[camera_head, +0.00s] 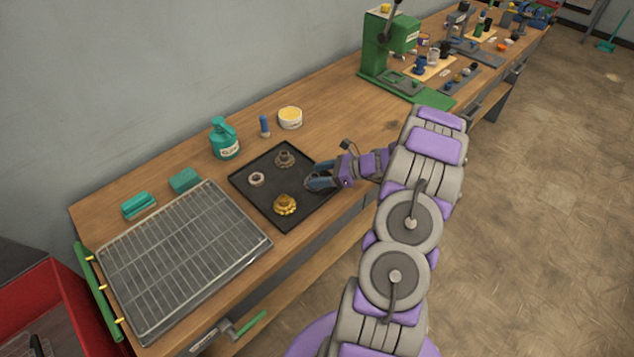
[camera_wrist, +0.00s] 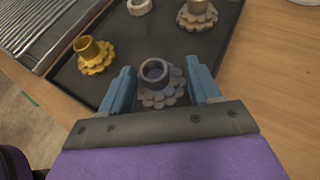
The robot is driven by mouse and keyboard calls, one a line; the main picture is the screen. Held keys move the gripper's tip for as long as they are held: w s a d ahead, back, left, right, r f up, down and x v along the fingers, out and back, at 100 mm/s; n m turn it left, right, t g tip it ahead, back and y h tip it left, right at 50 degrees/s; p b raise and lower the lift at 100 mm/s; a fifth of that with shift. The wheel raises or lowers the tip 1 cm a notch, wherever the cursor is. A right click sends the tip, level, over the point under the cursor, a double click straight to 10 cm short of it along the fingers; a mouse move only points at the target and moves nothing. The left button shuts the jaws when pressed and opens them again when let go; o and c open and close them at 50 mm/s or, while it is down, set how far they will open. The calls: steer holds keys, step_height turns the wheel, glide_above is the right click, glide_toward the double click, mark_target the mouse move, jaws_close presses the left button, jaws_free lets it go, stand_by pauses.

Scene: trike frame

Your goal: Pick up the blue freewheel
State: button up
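A dull bluish-grey freewheel (camera_wrist: 162,93), the bluest one in view, stands on the black tray (camera_head: 240,187) with its round collar facing up. In the wrist view it lies between the two blue fingers of my gripper (camera_wrist: 160,75), with small gaps seeming to show on both sides. My gripper is open. In the head view my gripper (camera_head: 313,178) is at the tray's right edge and hides this freewheel. A gold freewheel (camera_head: 285,205) and a brownish-grey freewheel (camera_head: 284,159) also stand on the tray.
A small pale ring (camera_head: 257,179) lies on the tray. A wire rack (camera_head: 180,260) is left of the tray. A teal bottle (camera_head: 224,138), a blue tube (camera_head: 265,126) and a yellow-topped tub (camera_head: 290,117) stand behind it. A green press (camera_head: 390,50) stands farther right.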

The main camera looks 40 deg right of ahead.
steer(key=shift+a+r, duration=0.1)
steer(key=shift+a, duration=0.9)
steer(key=c, duration=0.4)
steer(key=shift+d, duration=0.15)
steer(key=shift+c, duration=1.4)
steer(key=shift+d, duration=0.55)
steer(key=c, duration=0.4)
steer(key=shift+a, duration=0.2)
jaws_close()
steer(key=shift+a, duration=0.15)
